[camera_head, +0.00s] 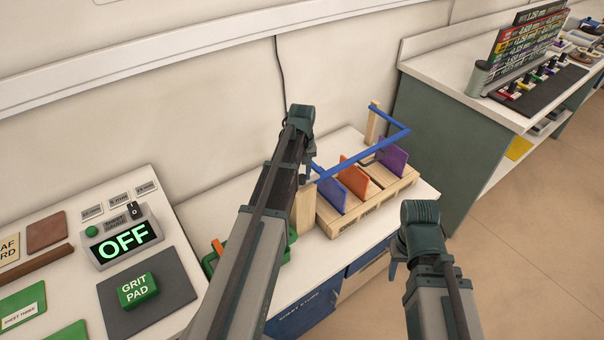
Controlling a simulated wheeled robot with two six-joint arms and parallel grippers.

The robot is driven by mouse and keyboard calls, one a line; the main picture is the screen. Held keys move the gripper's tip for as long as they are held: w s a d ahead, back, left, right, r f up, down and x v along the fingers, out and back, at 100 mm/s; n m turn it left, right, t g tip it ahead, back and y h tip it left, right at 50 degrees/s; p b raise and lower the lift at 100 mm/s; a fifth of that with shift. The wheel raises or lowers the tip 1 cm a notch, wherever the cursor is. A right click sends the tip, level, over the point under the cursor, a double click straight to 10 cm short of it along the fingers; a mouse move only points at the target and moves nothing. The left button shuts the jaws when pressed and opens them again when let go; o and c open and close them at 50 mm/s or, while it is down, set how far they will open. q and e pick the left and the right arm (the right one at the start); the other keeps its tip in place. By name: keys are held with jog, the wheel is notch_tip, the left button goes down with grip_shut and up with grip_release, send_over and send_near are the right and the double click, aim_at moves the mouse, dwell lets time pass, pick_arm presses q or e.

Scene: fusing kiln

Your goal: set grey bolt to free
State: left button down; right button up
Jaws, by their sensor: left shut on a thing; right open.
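My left gripper (306,174) is at the top of the near wooden post (305,208), by the near end of a blue bar (362,152). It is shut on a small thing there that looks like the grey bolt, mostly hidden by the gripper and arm. I cannot tell the bolt's position. The blue bar runs above a wooden rack (372,210) and bends back towards a far wooden post (373,122). My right gripper (393,268) is open and empty, in front of the rack's right end and apart from it.
The rack holds blue (331,190), orange (354,174) and purple (393,155) panels. A controller reading OFF (124,240) and a green grit pad (138,290) are at left. A green-sided bench (440,130) stands at right.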

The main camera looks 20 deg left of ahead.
dwell(0.3)
pick_arm(q)
jog(key=s+a, duration=0.1)
jog(key=s, duration=0.2)
jog(key=shift+a, duration=0.35)
jog(key=c, duration=0.6)
grip_release()
jog(key=shift+r, duration=0.1)
notch_tip(320, 180, up, 14)
jog(key=p, duration=1.3)
jog(key=shift+f+p, duration=0.2)
jog(key=shift+p, duration=0.2)
jog(key=shift+d, duration=0.1)
